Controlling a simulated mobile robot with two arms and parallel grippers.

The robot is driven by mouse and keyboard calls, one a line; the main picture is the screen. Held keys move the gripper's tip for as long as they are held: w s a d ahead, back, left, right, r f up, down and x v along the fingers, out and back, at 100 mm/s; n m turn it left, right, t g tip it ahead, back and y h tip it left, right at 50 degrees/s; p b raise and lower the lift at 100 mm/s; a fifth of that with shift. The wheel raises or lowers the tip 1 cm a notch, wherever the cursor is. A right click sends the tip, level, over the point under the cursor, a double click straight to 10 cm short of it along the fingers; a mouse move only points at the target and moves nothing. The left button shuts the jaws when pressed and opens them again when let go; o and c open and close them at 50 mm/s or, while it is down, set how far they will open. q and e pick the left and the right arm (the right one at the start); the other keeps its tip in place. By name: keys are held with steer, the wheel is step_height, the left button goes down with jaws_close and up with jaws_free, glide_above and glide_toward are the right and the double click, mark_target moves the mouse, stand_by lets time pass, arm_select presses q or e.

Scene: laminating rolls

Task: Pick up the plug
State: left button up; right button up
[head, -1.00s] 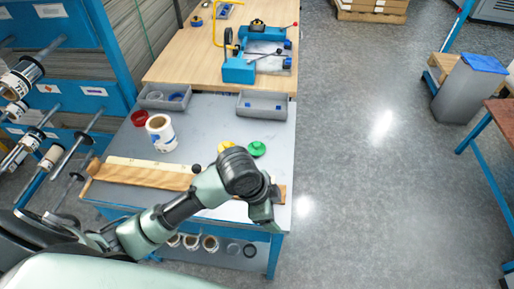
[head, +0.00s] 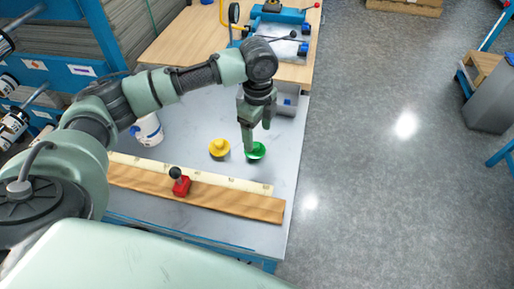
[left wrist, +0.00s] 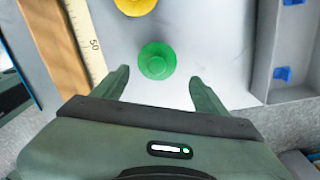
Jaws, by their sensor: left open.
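A green plug (head: 256,151), round with a raised knob, sits on the grey table top. A similar yellow plug (head: 219,149) sits just to its left. My left gripper (head: 256,140) is open and points down over the green plug. In the left wrist view the green plug (left wrist: 157,61) shows centred between and just beyond the open fingertips. The yellow plug (left wrist: 136,5) is cut off at the top of that view. Nothing is between the fingers' grip. My right gripper is not in view.
A wooden board with a ruler (head: 230,200) lies along the table's front, with a red black-knobbed piece (head: 180,182) on it. A white roll (head: 148,130) stands at left. A grey tray (left wrist: 290,85) lies beside the green plug. A blue machine (head: 285,15) stands behind.

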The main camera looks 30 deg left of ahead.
mark_target(255, 145)
arm_select(q)
steer(key=shift+s+a+f, duration=0.1)
steer(key=shift+s+f, duration=0.05)
steer(key=shift+f, duration=0.35)
steer(key=shift+s+a+f, duration=0.1)
steer(key=shift+f, duration=0.4)
step_height(255, 145, down, 3)
steer(key=shift+r+p, duration=0.1)
steer(key=shift+p, duration=0.3)
steer(key=shift+f, duration=0.55)
steer(key=c, duration=1.2)
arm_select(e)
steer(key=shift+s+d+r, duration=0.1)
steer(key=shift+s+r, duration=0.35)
arm_select(q)
steer(key=shift+r, duration=0.1)
